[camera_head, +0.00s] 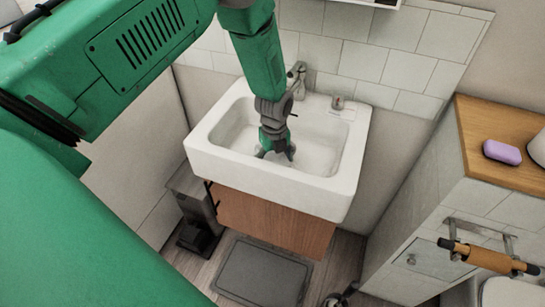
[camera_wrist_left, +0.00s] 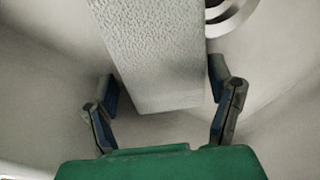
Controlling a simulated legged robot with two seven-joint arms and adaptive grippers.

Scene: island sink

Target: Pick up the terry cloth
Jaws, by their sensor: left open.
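The terry cloth (camera_wrist_left: 155,50) shows in the left wrist view as a pale grey, rough-textured, long folded block inside the sink. Its near end lies between the two fingers of my left gripper (camera_wrist_left: 163,88), with a finger on each side. The gripper is open; I cannot tell whether either finger touches the cloth. In the head view my left gripper (camera_head: 276,152) points down into the white sink basin (camera_head: 345,165). The cloth cannot be made out there, behind the gripper and arm. My right gripper is not in view.
A metal tap (camera_head: 298,72) stands at the sink's back edge, close to my left arm. A small object (camera_head: 338,102) sits on the back rim. The round drain (camera_wrist_left: 235,14) lies beside the cloth. A purple soap bar (camera_head: 502,152) rests on the wooden counter at right.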

